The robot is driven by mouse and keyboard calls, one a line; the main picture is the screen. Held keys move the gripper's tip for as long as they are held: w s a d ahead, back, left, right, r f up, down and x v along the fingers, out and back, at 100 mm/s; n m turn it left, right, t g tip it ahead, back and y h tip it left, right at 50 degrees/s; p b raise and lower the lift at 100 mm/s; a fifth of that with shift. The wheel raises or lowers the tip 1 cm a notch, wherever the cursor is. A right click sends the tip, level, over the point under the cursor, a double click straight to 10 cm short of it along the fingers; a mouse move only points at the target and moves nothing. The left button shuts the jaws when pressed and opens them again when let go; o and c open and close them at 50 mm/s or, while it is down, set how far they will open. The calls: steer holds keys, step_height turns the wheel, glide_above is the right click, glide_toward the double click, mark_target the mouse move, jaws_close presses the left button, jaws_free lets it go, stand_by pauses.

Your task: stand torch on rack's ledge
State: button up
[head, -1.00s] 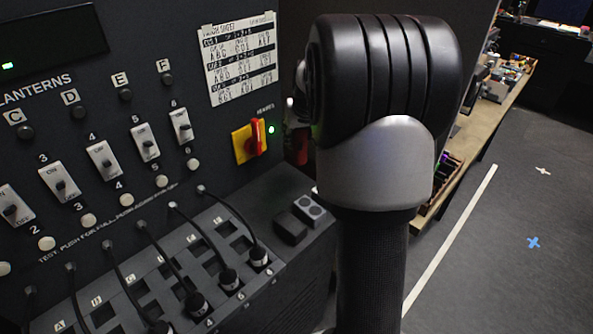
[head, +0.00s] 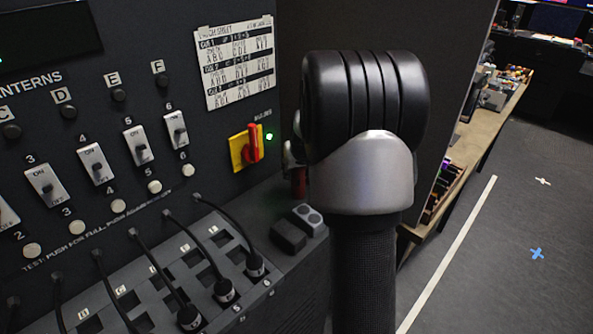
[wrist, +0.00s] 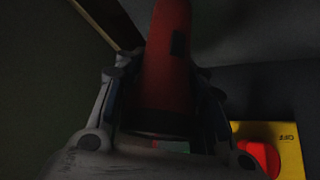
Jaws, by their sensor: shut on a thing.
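The torch (wrist: 167,50) is a red cylinder with a small dark switch on its side, held between the fingers of my gripper (wrist: 158,88) in the wrist view. In the head view only a dark red piece of the torch (head: 299,182) shows, just left of my large arm joint, which hides most of the gripper (head: 292,155). The torch's lower end seems close above the rack's ledge (head: 262,208); I cannot tell whether they touch. The ledge runs along the foot of the dark panel.
A black block (head: 288,236) and a grey two-hole block (head: 307,219) stand on the ledge. A red rotary switch on a yellow plate (head: 245,147) is on the panel left of the gripper. Plugged cables (head: 222,288) cover the sloped patch panel at lower left.

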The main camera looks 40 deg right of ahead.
steer(key=shift+f, duration=0.15)
steer(key=o, duration=1.3)
steer(key=shift+s+r, duration=0.1)
steer(key=shift+r, duration=0.35)
steer(key=p+v, duration=0.3)
steer(key=v, duration=0.8)
steer(key=s+a+r+n+y, duration=0.1)
steer(key=s+a+r, duration=0.2)
steer(key=a, duration=0.6)
steer(key=s+a+r+n+y, duration=0.1)
steer(key=s+a+r+n, duration=0.2)
steer(key=a, duration=0.7)
steer(key=s+a+f+n, duration=0.1)
steer(key=s+a, duration=0.4)
steer(key=s, duration=0.3)
steer(key=s+a+g+y, duration=0.1)
steer(key=s+a, duration=0.5)
steer(key=s, duration=0.3)
steer(key=shift+a+f+n, duration=0.2)
steer(key=shift+f+n, duration=0.2)
